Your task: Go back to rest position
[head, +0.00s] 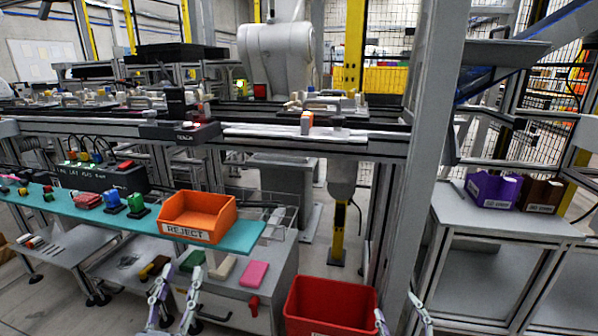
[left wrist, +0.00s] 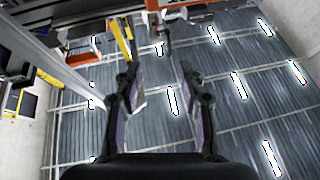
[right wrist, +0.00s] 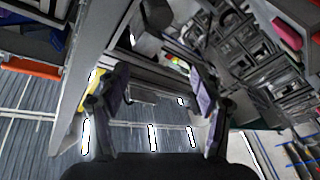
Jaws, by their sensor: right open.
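My left gripper (head: 177,274) shows at the bottom of the head view, in front of the lower shelf. Its fingers stand apart with nothing between them, as the left wrist view (left wrist: 157,75) shows. My right gripper (head: 396,306) is at the bottom edge, right of the red bin. Its fingers are also apart and empty in the right wrist view (right wrist: 165,80). Both wrist views look up toward the ceiling lights, so the grippers point upward. No object is held.
An orange REJECT bin (head: 197,213) sits on the teal shelf (head: 245,237). A red bin (head: 330,303) stands low between my grippers. A grey post (head: 425,150) rises right of centre. Purple (head: 493,187) and brown (head: 541,193) bins stand on a grey table (head: 500,222).

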